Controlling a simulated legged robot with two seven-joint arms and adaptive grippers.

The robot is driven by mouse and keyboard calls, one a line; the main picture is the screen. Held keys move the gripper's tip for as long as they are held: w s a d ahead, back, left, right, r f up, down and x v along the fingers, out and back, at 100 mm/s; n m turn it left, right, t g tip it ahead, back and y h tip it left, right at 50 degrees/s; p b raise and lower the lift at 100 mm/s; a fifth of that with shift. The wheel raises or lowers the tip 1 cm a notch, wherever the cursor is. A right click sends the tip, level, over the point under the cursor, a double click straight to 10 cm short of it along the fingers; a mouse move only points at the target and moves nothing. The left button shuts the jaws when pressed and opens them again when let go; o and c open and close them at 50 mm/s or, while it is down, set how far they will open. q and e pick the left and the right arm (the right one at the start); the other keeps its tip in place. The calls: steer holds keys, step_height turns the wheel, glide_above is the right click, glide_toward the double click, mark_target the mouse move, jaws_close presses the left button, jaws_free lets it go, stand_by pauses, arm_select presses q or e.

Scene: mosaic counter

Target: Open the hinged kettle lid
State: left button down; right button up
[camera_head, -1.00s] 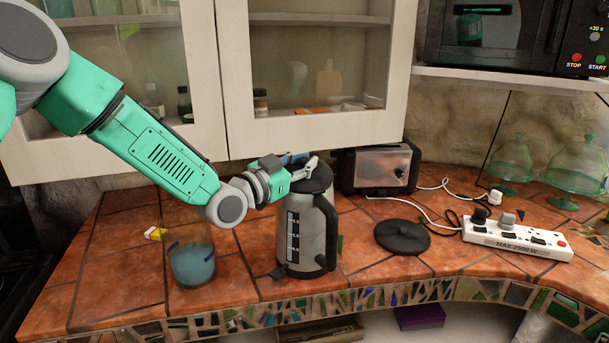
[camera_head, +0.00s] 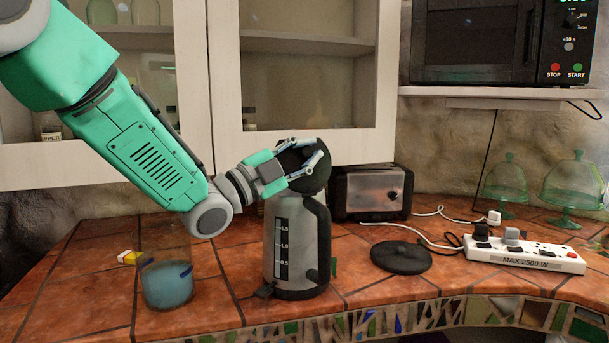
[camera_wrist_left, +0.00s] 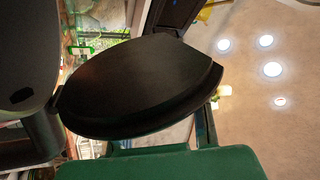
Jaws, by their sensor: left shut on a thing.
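The kettle (camera_head: 296,240) has a grey body, a black handle on its right side and a level scale on its front. It stands upright on the tiled counter. Its round black lid (camera_head: 302,178) is raised and tilted up steeply above the top rim. My left gripper (camera_head: 318,154) is at the lid, shut on it, with its fingers across the disc. In the left wrist view the dark lid (camera_wrist_left: 140,88) fills the middle and hides most of the fingers. My right gripper is not in view.
A glass of blue liquid (camera_head: 167,285) stands left of the kettle. A toaster (camera_head: 370,193) is behind it to the right. A black round plate (camera_head: 401,257) and a white power strip (camera_head: 524,252) lie further right. Cabinet doors (camera_head: 310,135) hang close behind my gripper.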

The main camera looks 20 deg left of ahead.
arm_select(q)
steer(key=shift+s+d+f+m+g+h+b, duration=0.2)
steer(key=shift+s+d+m+g+h+b, duration=0.1)
steer(key=shift+m+b, duration=0.45)
steer(key=shift+s+d+f+m+g+h+b, duration=0.2)
steer(key=shift+s+d+m+b, duration=0.1)
steer(key=shift+m+b, duration=0.45)
steer(key=c, duration=1.4)
jaws_free()
steer(key=shift+r, duration=0.1)
